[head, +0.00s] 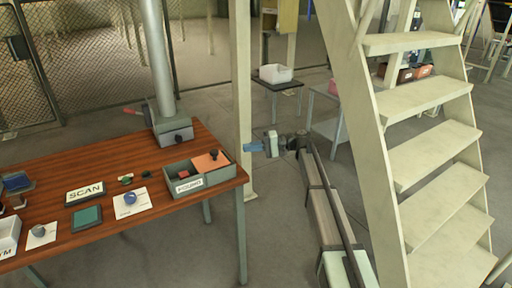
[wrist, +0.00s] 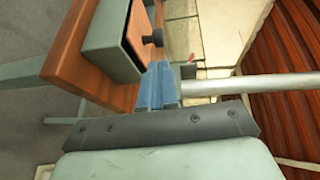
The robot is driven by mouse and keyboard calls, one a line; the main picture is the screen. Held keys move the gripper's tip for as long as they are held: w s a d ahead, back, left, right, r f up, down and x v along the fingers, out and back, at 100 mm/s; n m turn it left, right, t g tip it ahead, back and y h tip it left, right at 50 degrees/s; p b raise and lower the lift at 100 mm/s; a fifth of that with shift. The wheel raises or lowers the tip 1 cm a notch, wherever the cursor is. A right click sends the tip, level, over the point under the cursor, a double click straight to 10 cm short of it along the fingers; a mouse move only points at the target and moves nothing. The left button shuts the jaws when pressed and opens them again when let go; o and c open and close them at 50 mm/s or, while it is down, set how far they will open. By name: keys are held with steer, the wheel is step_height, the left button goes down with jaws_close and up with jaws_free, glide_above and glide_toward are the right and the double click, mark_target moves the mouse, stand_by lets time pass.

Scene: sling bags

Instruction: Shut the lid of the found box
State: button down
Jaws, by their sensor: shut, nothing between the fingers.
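The found box (head: 186,186) is a grey-green open-topped box with a FOUND label, at the right corner of the wooden table. Its orange lid (head: 209,162) with a dark knob (head: 214,154) covers the right part; the left part is open and shows a dark red thing (head: 183,174) inside. My gripper (head: 250,148) has blue fingers, shut and empty, just right of the box and past the table's edge. In the wrist view the fingertips (wrist: 157,66) appear close to the knob (wrist: 153,38), with the box wall (wrist: 108,42) to their left. Contact cannot be told.
The table (head: 110,222) also holds a SCAN sign (head: 85,192), a teal pad (head: 87,217), a blue round thing on a card (head: 130,198) and a grey post base (head: 174,133). A cream post (head: 241,80) stands behind my gripper. Stairs (head: 420,140) rise at right.

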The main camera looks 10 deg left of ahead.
glide_toward(200, 168)
steer(key=w+r, duration=0.1)
steer(key=w+a, duration=0.1)
steer(key=w, duration=0.1)
steer(key=w+r, duration=0.1)
steer(key=w, duration=0.1)
steer(key=shift+a+r, duration=0.25)
steer(key=shift+r, duration=0.05)
steer(key=s+a, duration=0.8)
